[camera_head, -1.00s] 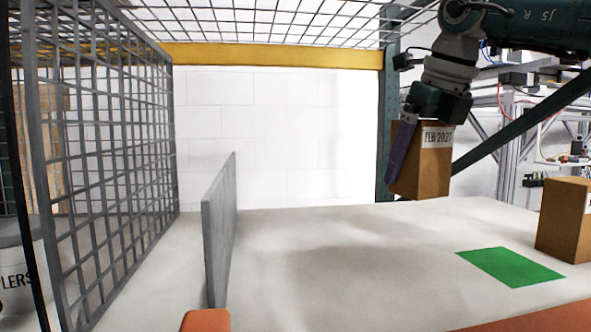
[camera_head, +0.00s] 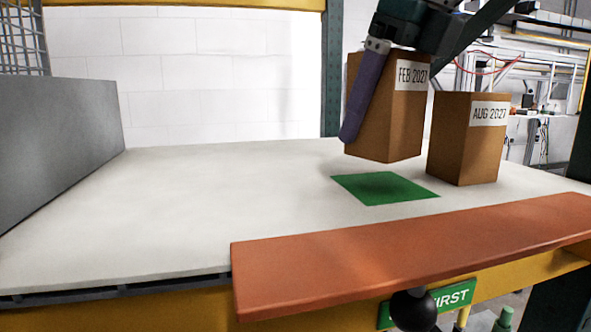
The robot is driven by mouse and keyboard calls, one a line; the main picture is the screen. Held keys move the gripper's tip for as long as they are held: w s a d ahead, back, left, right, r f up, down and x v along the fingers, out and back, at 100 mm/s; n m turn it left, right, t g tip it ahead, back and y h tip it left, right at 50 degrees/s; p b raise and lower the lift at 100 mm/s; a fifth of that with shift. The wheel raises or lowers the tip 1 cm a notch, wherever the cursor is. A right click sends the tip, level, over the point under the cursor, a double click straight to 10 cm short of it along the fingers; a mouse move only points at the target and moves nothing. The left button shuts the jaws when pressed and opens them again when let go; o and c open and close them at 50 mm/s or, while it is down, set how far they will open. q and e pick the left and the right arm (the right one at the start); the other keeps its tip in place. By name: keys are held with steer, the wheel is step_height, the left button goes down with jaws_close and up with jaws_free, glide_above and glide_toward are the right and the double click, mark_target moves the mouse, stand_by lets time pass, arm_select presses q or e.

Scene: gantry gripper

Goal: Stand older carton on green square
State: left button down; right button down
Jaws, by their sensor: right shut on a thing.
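A brown carton labelled FEB 2027 (camera_head: 405,120) is held in the air by my right gripper (camera_head: 372,95), which is shut on it from above. One purple finger shows along the carton's left side; the other finger is hidden. The carton looks upright and appears above and behind the green square (camera_head: 385,187), which lies flat and bare on the white shelf (camera_head: 200,200). A second brown carton labelled AUG 2027 (camera_head: 465,150) stands upright on the shelf to the right of the square. My left gripper is not in view.
A grey divider panel (camera_head: 60,140) stands at the left. An orange-brown strip (camera_head: 400,250) runs along the shelf's front right edge, above a green sign (camera_head: 450,300) partly hidden by a dark knob. The shelf's middle is clear.

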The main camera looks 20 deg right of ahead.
mark_target(375, 147)
steer(key=shift+f+b, duration=0.95)
steer(key=shift+f, duration=0.7)
steer(key=shift+f, duration=0.2)
jaws_free()
steer(key=shift+r, duration=0.1)
